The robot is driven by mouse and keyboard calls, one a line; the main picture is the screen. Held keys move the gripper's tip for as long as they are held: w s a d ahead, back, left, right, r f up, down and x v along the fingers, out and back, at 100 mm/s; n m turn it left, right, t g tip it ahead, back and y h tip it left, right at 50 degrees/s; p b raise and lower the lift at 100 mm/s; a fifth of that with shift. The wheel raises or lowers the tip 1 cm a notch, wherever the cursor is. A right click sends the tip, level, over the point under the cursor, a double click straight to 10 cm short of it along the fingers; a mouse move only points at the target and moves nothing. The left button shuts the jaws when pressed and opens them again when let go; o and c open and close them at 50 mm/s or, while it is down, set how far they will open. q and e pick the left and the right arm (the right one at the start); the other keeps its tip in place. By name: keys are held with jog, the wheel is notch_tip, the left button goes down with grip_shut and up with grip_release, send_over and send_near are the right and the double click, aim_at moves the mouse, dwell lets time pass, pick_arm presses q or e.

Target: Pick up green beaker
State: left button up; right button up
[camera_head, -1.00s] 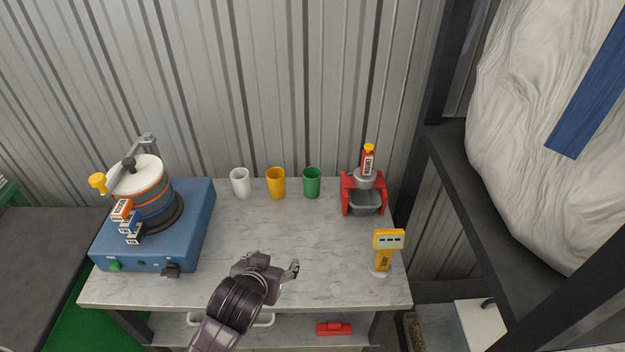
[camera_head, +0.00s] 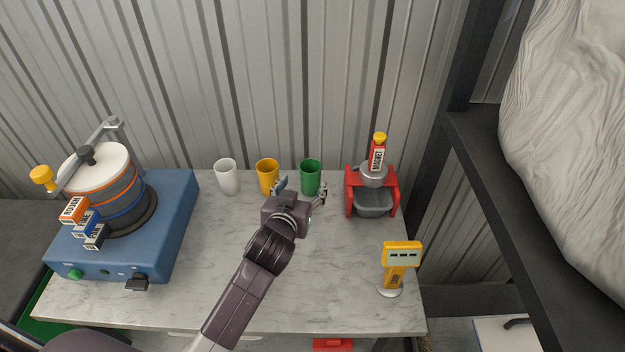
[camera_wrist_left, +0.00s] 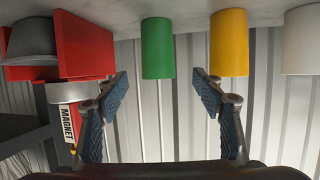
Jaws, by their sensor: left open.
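The green beaker (camera_head: 311,176) stands upright at the back of the marble-topped table, at the right end of a row of three. My left gripper (camera_head: 302,188) is open and empty just in front of it. In the left wrist view the picture is upside down, and the green beaker (camera_wrist_left: 158,48) shows beyond and between the two spread fingers (camera_wrist_left: 160,105). The fingers do not touch it. My right gripper is not in view.
A yellow beaker (camera_head: 267,174) and a white beaker (camera_head: 228,177) stand left of the green one. A yellow meter (camera_head: 401,258) stands front right; a blue machine (camera_head: 170,215) fills the left.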

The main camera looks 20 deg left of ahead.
aim_at(308, 180)
pick_arm(q)
jog(key=w+f, duration=0.2)
jog(key=shift+w+a, duration=0.1)
jog(key=shift+w, duration=0.5)
jog(key=shift+p+x, duration=0.45)
jog(key=shift+x, duration=1.95)
jog(key=shift+w+f, duration=0.25)
jog(key=shift+f, duration=0.1)
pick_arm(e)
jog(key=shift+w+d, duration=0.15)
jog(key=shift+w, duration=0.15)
pick_arm(q)
jog(key=shift+c, duration=0.6)
jog(key=c, duration=1.2)
